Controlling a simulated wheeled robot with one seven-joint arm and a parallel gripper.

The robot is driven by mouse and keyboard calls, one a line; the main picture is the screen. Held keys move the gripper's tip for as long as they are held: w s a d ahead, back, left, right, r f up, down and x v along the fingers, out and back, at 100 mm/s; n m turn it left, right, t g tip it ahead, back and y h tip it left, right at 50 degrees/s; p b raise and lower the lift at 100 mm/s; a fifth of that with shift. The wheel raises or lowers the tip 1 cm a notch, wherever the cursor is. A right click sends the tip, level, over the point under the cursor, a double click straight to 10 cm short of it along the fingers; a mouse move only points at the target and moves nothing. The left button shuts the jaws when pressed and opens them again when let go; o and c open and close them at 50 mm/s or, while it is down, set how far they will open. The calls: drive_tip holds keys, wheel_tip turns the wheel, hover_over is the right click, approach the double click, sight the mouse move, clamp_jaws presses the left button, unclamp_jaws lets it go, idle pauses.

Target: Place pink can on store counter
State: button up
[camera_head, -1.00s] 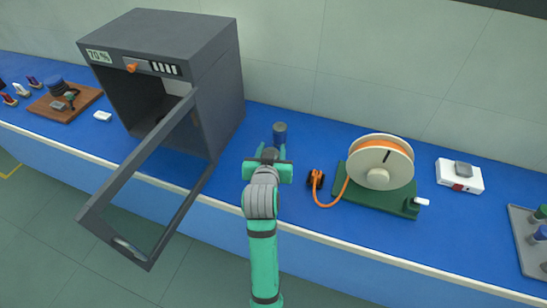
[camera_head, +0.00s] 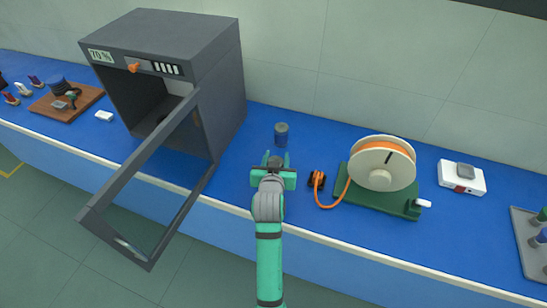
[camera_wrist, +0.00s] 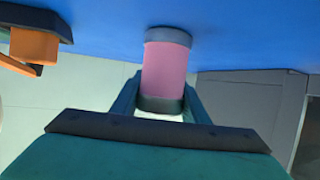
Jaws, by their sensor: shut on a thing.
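The pink can (camera_wrist: 167,65) has a grey band at one end and a dark cap at the other. In the wrist view it sits between the two fingers of my gripper (camera_wrist: 162,92), which is shut on it. In the head view my gripper (camera_head: 273,160) is over the front part of the blue counter (camera_head: 235,177). There only a dark piece shows between the fingers, and the pink side of the can is hidden. I cannot tell whether the can touches the counter.
A dark blue can (camera_head: 281,133) stands just behind my gripper. A grey oven-like box (camera_head: 215,90) with its door (camera_head: 150,190) open is at left. An orange plug (camera_head: 316,181) and a cable reel (camera_head: 382,165) are close at right. A white device (camera_head: 460,178) stands farther right.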

drive_tip(key=o, duration=1)
drive_tip(key=shift+a, duration=0.1)
drive_tip(key=shift+c, duration=0.2)
drive_tip(key=shift+o, duration=0.9)
drive_tip(key=shift+a, duration=0.15)
drive_tip(key=shift+s+r, duration=0.1)
drive_tip(key=shift+r, duration=0.05)
drive_tip(key=v, duration=1.2)
